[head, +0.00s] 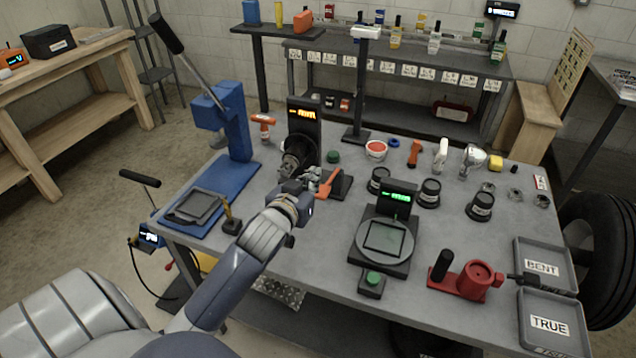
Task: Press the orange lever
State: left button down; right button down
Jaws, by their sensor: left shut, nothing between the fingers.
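The orange lever (328,184) sits at the front right of a black device with an orange-lit display (303,114), over its dark base on the grey table. It slants up to the right. My left gripper (296,150) is shut and empty, just left of the lever and in front of the device. My left wrist is close to the lever's lower end; I cannot tell whether they touch. The gripper hides the device's lower front. My right gripper is not in view.
A blue lever press (236,125) stands to the left. A scale with a green display (384,238) stands to the right, with black weights (480,206) around it. A red fixture (480,279) and grey trays (553,322) are at the right front. A green knob (333,156) is behind the lever.

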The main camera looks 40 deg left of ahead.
aim_at(318, 196)
pick_arm(q)
jog(key=x, duration=0.2)
jog(key=p+x, duration=0.1)
jog(key=x, duration=0.1)
jog(key=shift+f, duration=0.25)
notch_tip(318, 196, down, 2)
jog(key=shift+f, duration=0.75)
